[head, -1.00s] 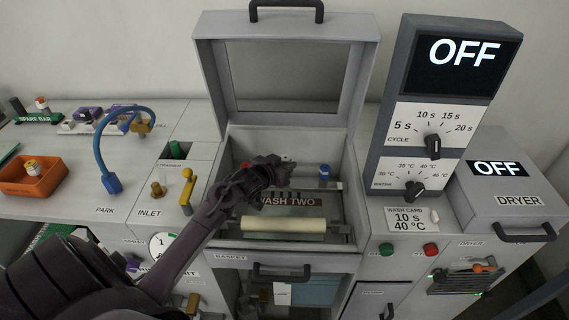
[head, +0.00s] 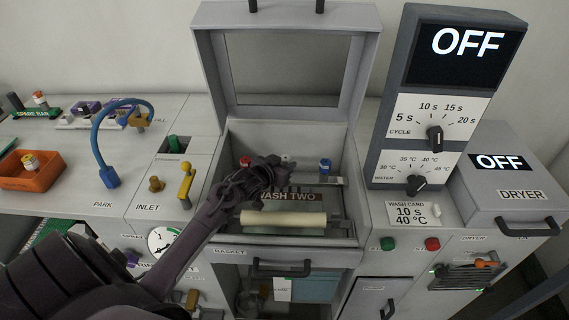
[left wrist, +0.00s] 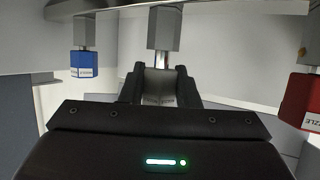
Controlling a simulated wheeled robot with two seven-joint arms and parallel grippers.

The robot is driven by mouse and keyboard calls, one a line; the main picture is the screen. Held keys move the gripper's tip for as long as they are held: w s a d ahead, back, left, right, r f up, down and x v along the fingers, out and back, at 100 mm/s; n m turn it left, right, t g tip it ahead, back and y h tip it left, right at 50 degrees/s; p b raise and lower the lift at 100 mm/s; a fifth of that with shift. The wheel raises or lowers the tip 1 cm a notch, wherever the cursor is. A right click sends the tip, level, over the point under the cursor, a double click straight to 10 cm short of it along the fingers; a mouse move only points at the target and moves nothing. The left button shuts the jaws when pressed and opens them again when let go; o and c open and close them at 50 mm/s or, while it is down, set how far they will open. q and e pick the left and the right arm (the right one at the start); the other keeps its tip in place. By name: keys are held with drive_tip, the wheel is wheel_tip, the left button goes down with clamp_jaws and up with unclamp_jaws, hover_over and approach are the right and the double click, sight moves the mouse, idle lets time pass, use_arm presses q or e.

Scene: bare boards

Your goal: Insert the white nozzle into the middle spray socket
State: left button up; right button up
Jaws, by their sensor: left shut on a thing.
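My left gripper (head: 272,170) reaches into the open wash chamber at its back wall. It is shut on the white nozzle, which is mostly hidden by the fingers; a small pale patch (head: 287,159) shows beyond them. In the left wrist view, the fingers (left wrist: 160,86) are directly below the grey middle spray socket (left wrist: 163,28). I cannot tell whether the nozzle is seated in it. A blue nozzle (left wrist: 84,64) hangs from the socket at left and a red nozzle (left wrist: 303,103) hangs at right. The blue nozzle (head: 325,166) also shows in the head view. My right gripper is not in view.
A cream roller (head: 283,222) and the chamber's front rim lie below my gripper. The raised lid (head: 212,75) stands behind. The control tower (head: 392,150) rises at right. A blue hose (head: 97,145) and a yellow inlet lever (head: 186,180) are at left.

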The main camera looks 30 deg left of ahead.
use_arm(q)
drive_tip(key=shift+f, duration=0.45)
drive_tip(key=o, duration=1)
drive_tip(key=shift+o, duration=0.2)
drive_tip(key=shift+s, duration=0.15)
drive_tip(key=v, duration=0.7)
drive_tip(key=shift+s+b, duration=0.25)
drive_tip(key=shift+b, duration=0.2)
drive_tip(key=shift+d+r, duration=0.1)
drive_tip(key=shift+r, duration=0.05)
